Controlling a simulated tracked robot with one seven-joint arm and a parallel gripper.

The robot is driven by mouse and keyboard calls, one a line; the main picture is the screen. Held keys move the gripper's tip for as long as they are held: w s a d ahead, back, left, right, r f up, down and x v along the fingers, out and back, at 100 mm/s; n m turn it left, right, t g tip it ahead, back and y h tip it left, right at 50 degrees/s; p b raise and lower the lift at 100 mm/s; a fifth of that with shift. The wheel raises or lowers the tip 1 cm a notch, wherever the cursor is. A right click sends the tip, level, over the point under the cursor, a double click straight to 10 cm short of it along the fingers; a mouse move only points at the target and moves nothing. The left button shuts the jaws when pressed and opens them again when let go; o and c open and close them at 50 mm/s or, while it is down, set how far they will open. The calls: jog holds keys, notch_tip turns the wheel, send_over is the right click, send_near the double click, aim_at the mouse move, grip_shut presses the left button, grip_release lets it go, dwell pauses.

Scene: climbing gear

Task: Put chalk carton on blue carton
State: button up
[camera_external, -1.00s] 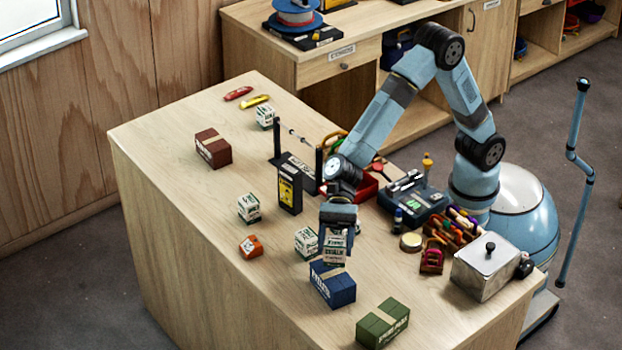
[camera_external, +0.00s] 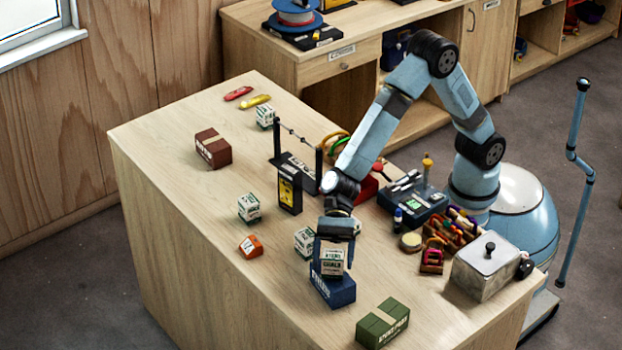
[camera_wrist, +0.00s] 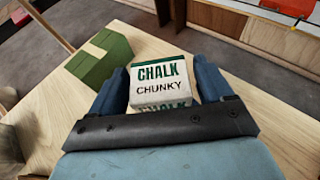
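My gripper (camera_external: 335,240) points down, with its two blue fingers on either side of a white chalk carton (camera_external: 333,262) with green and black lettering. In the wrist view the chalk carton (camera_wrist: 160,85) sits between the fingers, its lettered faces showing. The blue carton (camera_external: 333,290) lies on the table directly under it in the external view. The chalk carton overlaps the blue carton's top there; I cannot tell whether they touch. The blue carton is hidden in the wrist view.
A white chalk carton (camera_external: 305,242) stands close behind to the left, another (camera_external: 249,208) farther left. A green carton (camera_external: 382,323) lies in front right; it also shows in the wrist view (camera_wrist: 100,58). A metal box (camera_external: 487,267) stands at right. The table's front left is clear.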

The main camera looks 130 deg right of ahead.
jog(key=shift+o, duration=0.7)
